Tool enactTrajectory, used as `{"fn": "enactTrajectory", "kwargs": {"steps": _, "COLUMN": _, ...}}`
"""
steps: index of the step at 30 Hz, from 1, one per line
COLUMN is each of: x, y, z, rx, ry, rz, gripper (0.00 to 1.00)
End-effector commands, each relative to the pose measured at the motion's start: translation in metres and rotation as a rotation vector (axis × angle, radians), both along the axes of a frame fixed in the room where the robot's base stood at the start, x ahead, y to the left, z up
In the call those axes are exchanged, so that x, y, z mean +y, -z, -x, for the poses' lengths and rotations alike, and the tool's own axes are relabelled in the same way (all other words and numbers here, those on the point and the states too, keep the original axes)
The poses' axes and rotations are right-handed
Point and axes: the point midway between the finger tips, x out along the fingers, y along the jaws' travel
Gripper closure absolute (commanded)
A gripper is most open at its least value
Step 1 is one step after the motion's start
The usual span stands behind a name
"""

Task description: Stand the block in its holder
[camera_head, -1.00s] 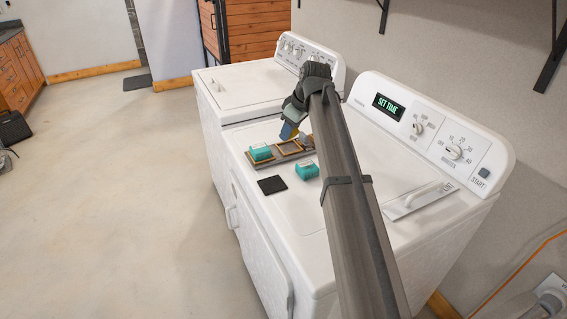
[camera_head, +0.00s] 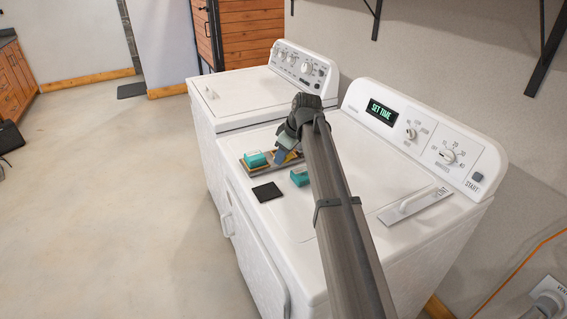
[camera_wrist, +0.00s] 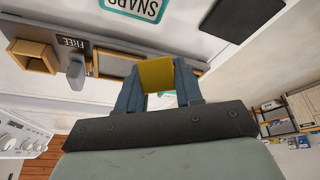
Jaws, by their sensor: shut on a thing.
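My gripper (camera_head: 284,157) is over the dryer top, at the wood-framed holder (camera_head: 242,164). In the wrist view its two blue-grey fingers (camera_wrist: 157,86) are shut on a yellow block (camera_wrist: 156,73), with one finger on each side. The block is mostly hidden behind the gripper in the head view. The holder also shows in the wrist view as a grey tray with wooden frames (camera_wrist: 37,50) and a "FREE" label (camera_wrist: 73,42). The block overlaps one frame there; I cannot tell whether it touches it.
A handled plate (camera_head: 415,205) is at the right. The control panel (camera_head: 425,135) rises behind.

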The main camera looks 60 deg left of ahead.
Motion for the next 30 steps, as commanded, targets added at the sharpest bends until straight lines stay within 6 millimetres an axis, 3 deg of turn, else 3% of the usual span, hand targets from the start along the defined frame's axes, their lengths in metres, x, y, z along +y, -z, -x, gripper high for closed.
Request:
{"fn": "enactTrajectory", "kwargs": {"steps": 6, "x": -0.001, "y": 0.03, "z": 0.0, "rx": 0.001, "ry": 0.001, "rz": 0.002, "gripper": 0.99}}
{"fn": "enactTrajectory", "kwargs": {"steps": 18, "x": 0.0, "y": 0.034, "z": 0.0, "rx": 0.0, "ry": 0.0, "rz": 0.0, "gripper": 0.99}}
{"fn": "enactTrajectory", "kwargs": {"steps": 19, "x": 0.0, "y": 0.034, "z": 0.0, "rx": 0.0, "ry": 0.0, "rz": 0.0, "gripper": 0.62}}
{"fn": "enactTrajectory", "kwargs": {"steps": 26, "x": 0.0, "y": 0.034, "z": 0.0, "rx": 0.0, "ry": 0.0, "rz": 0.0, "gripper": 0.4}}
{"fn": "enactTrajectory", "kwargs": {"steps": 30, "x": 0.0, "y": 0.034, "z": 0.0, "rx": 0.0, "ry": 0.0, "rz": 0.0, "gripper": 0.39}}
